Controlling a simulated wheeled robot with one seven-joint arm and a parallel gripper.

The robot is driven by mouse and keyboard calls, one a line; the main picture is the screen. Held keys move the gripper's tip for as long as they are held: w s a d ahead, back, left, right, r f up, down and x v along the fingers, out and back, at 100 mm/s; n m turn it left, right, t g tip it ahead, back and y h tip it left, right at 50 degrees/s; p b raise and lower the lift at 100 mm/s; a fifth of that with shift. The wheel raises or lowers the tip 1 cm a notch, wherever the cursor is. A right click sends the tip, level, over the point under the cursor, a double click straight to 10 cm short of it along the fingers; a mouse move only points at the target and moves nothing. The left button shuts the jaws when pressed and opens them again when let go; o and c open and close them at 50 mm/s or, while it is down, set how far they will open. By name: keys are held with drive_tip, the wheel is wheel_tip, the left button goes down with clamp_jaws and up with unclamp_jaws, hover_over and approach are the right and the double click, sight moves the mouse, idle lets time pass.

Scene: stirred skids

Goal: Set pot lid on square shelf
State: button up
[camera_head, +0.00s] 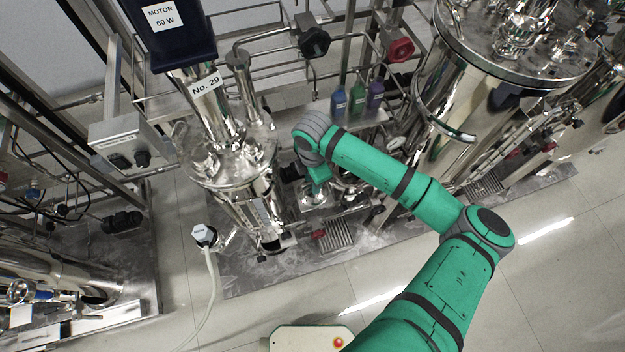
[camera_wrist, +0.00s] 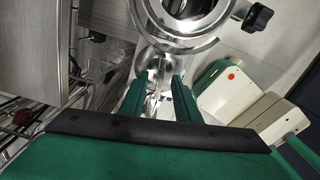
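My gripper (camera_wrist: 158,82) shows two teal fingers that stand apart in the wrist view. Shiny metal shows between and just beyond the fingertips, but I cannot tell whether they hold it. In the head view my gripper (camera_head: 318,184) points down, low beside the steel vessel marked No. 29 (camera_head: 232,165), with shiny metal below it. I cannot pick out the pot lid with certainty among the reflective parts. A narrow metal shelf (camera_head: 378,114) carries blue, green and purple bottles behind my arm. I cannot tell whether it is the square shelf.
A round steel rim (camera_wrist: 176,45) with a black knob (camera_wrist: 258,17) lies close beyond my fingertips. A large steel tank (camera_head: 455,95) stands right of my forearm. A drain grate (camera_head: 337,235) lies in the skid floor. Tiled floor (camera_head: 540,260) is clear in front.

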wheel_tip(320, 180, up, 11)
drive_tip(key=shift+f, duration=0.2)
idle(0.6)
